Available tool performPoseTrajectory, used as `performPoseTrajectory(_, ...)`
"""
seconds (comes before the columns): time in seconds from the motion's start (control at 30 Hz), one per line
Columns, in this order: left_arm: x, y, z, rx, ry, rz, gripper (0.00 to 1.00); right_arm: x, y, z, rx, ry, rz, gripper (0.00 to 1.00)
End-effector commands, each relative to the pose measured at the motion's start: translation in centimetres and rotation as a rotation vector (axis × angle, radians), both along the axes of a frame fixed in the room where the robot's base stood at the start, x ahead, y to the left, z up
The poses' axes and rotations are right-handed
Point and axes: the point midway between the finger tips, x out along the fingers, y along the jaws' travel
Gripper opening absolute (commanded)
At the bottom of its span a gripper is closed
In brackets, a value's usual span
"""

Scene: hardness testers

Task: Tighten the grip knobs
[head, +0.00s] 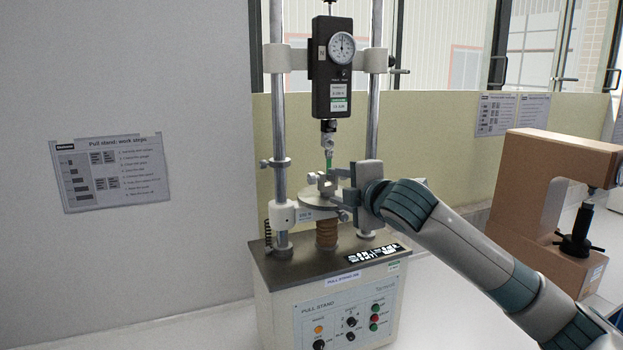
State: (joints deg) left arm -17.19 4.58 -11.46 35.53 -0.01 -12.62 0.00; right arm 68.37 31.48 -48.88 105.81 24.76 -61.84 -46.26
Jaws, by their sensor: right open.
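A pull stand (325,268) with two upright columns stands on the white bench. A black force gauge (333,92) with a round dial hangs between the columns. A lower grip (325,184) sits on the round plate (318,200). My right gripper (345,190) reaches in from the right, open, at the right side of the lower grip. It hides part of that grip and any knob there; contact cannot be told. My left gripper is not in view.
A brown C-shaped tester (540,185) stands at the right behind my right arm. A work-steps sheet (110,172) hangs on the left wall. The stand's front panel (345,315) has several knobs and buttons. The bench (190,325) is clear at the left.

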Motion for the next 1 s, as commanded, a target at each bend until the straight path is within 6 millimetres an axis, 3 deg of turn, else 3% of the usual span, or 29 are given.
performPoseTrajectory(1.0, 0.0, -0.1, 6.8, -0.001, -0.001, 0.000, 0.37, 13.2, 4.3, -2.6, -0.001, 0.002, -0.001, 0.43)
